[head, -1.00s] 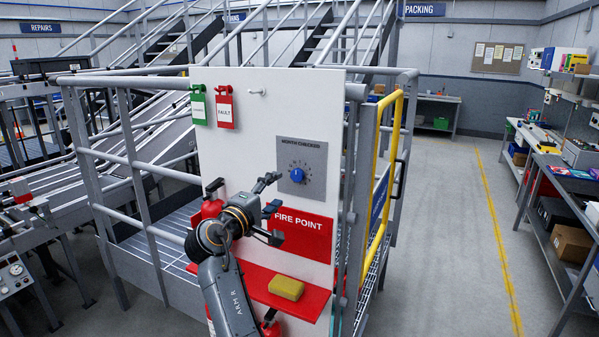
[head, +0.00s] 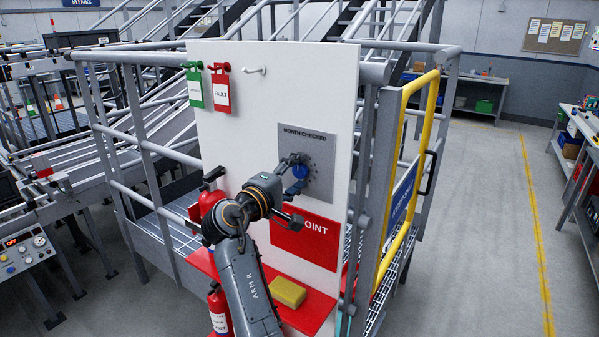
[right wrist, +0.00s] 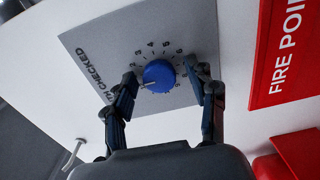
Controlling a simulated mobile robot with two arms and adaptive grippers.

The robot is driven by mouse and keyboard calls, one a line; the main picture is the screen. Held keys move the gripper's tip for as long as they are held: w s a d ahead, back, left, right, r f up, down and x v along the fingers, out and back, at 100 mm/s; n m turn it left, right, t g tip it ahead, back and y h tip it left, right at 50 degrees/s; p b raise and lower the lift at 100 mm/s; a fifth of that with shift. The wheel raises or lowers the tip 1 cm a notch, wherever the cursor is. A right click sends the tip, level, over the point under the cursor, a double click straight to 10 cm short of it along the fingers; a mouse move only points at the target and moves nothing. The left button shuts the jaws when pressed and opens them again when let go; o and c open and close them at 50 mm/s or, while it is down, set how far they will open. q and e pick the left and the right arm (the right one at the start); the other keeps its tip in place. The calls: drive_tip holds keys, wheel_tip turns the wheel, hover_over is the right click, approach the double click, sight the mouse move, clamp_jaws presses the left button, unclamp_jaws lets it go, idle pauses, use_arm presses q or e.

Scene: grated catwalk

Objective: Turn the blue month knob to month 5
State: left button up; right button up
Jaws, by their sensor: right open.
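The blue month knob (head: 298,171) sits on the grey dial plate (head: 318,145) headed MONTH CHECKED, on the white board. In the right wrist view the blue knob (right wrist: 158,75) is seen close up, with printed numbers around it. Its white pointer mark points to the lower left of that picture, away from the 5; the exact number there is hard to read. My right gripper (right wrist: 160,71) is open, with one finger on each side of the knob. I cannot tell whether the fingertips touch it. In the head view my right gripper (head: 297,174) partly covers the knob.
The white board (head: 225,130) carries a green tag (head: 194,88), a red FAULT tag (head: 220,90) and an empty hook (head: 255,70). Below are the red FIRE POINT sign (head: 310,245), red extinguishers and a yellow block (head: 287,291) on a red shelf. A yellow rail (head: 408,160) stands right.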

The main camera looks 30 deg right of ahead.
drive_tip(key=shift+a, duration=0.2)
drive_tip(key=shift+s+a+r, duration=0.1)
drive_tip(key=shift+c, duration=1.2)
drive_tip(key=c, duration=0.9)
drive_tip(key=shift+m+b, duration=0.3)
drive_tip(key=shift+b, duration=0.45)
drive_tip(key=m+b, duration=1.2)
drive_tip(key=b, duration=0.4)
drive_tip(key=shift+m, duration=0.4)
drive_tip(key=m+b, duration=0.4)
drive_tip(key=m, duration=0.1)
drive_tip(key=m+b, duration=0.2)
drive_tip(key=m, duration=0.1)
use_arm(q)
wheel_tip(320, 180, down, 24)
drive_tip(key=shift+a+b, duration=0.15)
drive_tip(key=shift+b, duration=0.2)
use_arm(e)
drive_tip(key=shift+r+m, duration=0.15)
drive_tip(key=shift+m, duration=0.95)
use_arm(q)
drive_tip(key=shift+s+f, duration=0.1)
drive_tip(key=shift+f, duration=0.05)
